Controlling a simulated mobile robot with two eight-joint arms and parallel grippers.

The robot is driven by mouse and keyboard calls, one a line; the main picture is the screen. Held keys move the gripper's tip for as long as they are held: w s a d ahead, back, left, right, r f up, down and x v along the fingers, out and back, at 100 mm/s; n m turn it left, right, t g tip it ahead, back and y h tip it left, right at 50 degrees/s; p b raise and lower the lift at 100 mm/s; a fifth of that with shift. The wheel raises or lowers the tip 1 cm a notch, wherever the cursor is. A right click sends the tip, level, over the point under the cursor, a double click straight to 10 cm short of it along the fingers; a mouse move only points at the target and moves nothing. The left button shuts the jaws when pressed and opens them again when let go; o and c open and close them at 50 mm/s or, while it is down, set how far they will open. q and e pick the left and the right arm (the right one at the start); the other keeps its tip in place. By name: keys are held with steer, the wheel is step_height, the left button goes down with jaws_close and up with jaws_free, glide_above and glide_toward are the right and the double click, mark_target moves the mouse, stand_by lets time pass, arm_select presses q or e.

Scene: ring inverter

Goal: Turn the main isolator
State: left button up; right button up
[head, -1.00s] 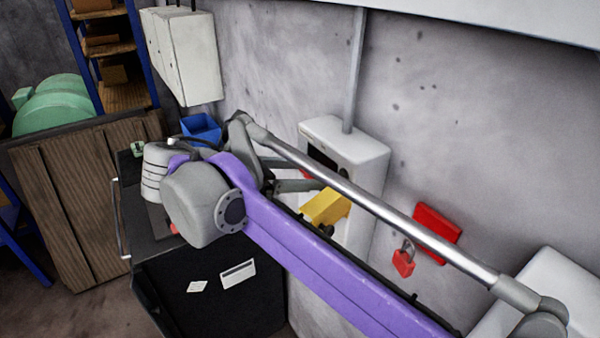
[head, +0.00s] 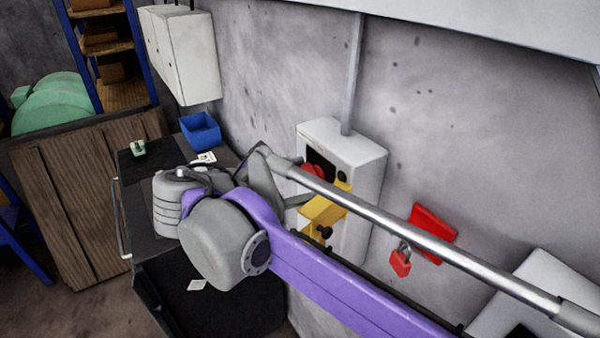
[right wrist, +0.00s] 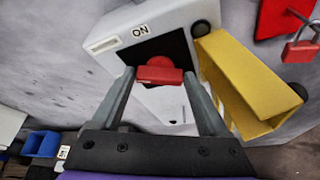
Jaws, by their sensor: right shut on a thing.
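The isolator is a pale grey wall box (head: 362,160) with a dark front plate. Its red handle (head: 313,171) shows partly behind my right arm. In the right wrist view the red handle (right wrist: 160,74) lies between the fingertips of my right gripper (right wrist: 160,80), which is shut on it. The handle's bar runs across the picture from finger to finger. An "ON" label (right wrist: 140,31) sits above it on the box (right wrist: 105,44). A yellow guard (right wrist: 236,84) stands out from the box just right of the handle, close to the right finger. My left gripper is out of view.
A red padlock (head: 400,262) hangs from a red wall plate (head: 436,232) right of the box. A dark cart (head: 150,205) with a blue bin (head: 200,131) stands left of it. White cabinets (head: 180,55) hang on the wall above.

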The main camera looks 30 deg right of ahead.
steer(key=m+t, duration=0.2)
steer(key=m, duration=0.1)
steer(key=m+p, duration=0.1)
steer(key=shift+s+f+m+t+h, duration=0.3)
steer(key=shift+m+t+h, duration=0.1)
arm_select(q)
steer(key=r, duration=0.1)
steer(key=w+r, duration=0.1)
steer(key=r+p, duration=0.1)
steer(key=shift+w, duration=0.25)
arm_select(e)
steer(key=m+t, duration=0.1)
steer(key=m, duration=0.1)
steer(key=m+h, duration=0.1)
steer(key=m, duration=0.2)
steer(key=shift+s+f+t+h, duration=0.1)
steer(key=shift+f+t+h, duration=0.2)
steer(key=shift+f+t, duration=0.1)
steer(key=o, duration=1.2)
steer(key=shift+o, duration=0.2)
